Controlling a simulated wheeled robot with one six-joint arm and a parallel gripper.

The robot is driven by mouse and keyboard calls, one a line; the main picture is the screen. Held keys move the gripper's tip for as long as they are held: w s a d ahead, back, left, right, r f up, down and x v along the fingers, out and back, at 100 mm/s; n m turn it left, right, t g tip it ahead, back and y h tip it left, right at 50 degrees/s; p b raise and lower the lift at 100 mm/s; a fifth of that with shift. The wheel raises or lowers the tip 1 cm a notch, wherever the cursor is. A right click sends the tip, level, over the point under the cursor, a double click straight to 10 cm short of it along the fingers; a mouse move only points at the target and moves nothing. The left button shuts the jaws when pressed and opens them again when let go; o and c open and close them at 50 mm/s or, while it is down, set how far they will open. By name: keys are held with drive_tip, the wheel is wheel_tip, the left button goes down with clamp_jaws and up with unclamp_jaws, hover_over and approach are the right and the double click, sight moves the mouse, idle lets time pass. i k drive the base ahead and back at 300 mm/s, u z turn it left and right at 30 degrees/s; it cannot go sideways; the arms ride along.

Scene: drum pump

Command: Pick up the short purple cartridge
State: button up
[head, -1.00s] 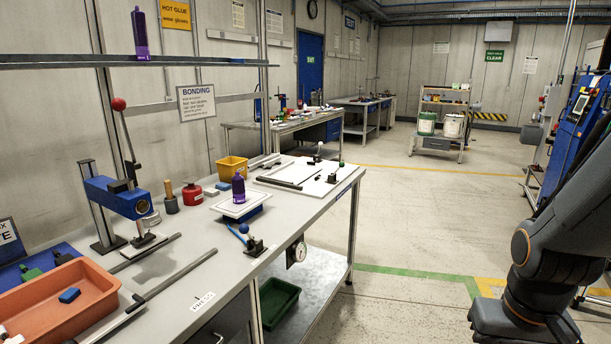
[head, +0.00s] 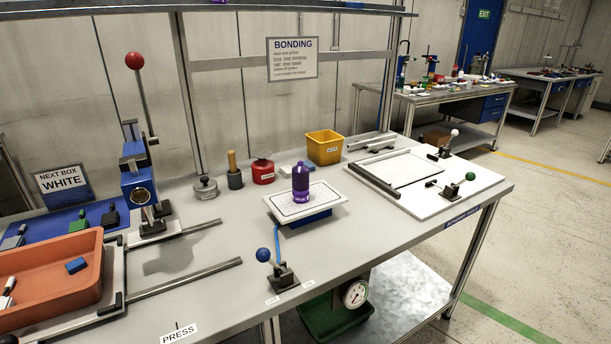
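A short purple cartridge (head: 300,184) stands upright on a white speckled plate (head: 330,203). The plate sits on a blue base (head: 308,219) near the middle of the workbench. My gripper is not in the head view, so its state does not show. Nothing is touching the cartridge in view. A sliver of purple shows at the top edge on the upper shelf (head: 300,12), too cut off to tell what it is.
A toggle clamp with a blue knob (head: 263,255) stands in front of the plate. A yellow bin (head: 325,148) and red pot (head: 263,171) stand behind it. A lever press (head: 140,185) and orange tray (head: 50,265) are left, a white clamped board (head: 465,184) right.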

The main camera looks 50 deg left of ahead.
sight(300, 173)
drive_tip(key=u, duration=0.55)
drive_tip(key=i, duration=0.85)
drive_tip(key=u, duration=1.3)
drive_tip(key=i, duration=0.45)
drive_tip(key=u, duration=0.35)
